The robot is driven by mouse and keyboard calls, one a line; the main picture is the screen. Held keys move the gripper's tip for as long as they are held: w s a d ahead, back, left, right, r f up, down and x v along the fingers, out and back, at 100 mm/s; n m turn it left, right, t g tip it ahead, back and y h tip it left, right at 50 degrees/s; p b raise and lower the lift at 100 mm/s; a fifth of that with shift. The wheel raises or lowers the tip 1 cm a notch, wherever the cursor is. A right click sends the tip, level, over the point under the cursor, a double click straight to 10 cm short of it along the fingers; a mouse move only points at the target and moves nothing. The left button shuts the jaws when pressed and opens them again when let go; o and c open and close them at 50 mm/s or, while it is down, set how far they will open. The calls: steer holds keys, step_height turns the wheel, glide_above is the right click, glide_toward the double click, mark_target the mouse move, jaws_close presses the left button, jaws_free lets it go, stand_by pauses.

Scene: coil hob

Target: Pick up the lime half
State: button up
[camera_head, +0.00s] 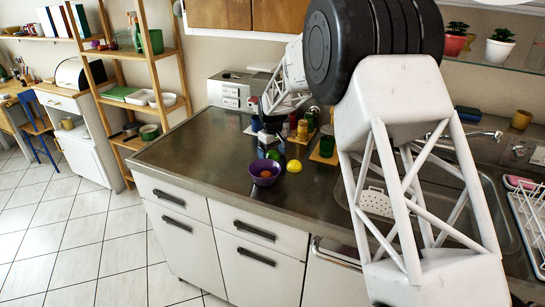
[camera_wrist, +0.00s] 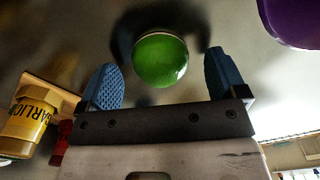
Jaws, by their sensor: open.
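The lime half (camera_wrist: 160,62) shows in the wrist view as a round green shape with a thin pale rim along its top edge. It lies on the dark worktop, between and slightly beyond the two blue fingertips. My gripper (camera_wrist: 161,76) is open, with a clear gap on each side of the lime half. In the head view, a small green patch, probably the lime half (camera_head: 273,155), shows beside the purple bowl, below my wrist and partly hidden.
A yellow lemon-like piece (camera_head: 294,166) lies close by. A garlic jar (camera_wrist: 30,125) stands left of my gripper. The worktop's left part is clear.

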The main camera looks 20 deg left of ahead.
steer(key=shift+f, duration=0.3)
stand_by(0.4)
steer(key=c, duration=1)
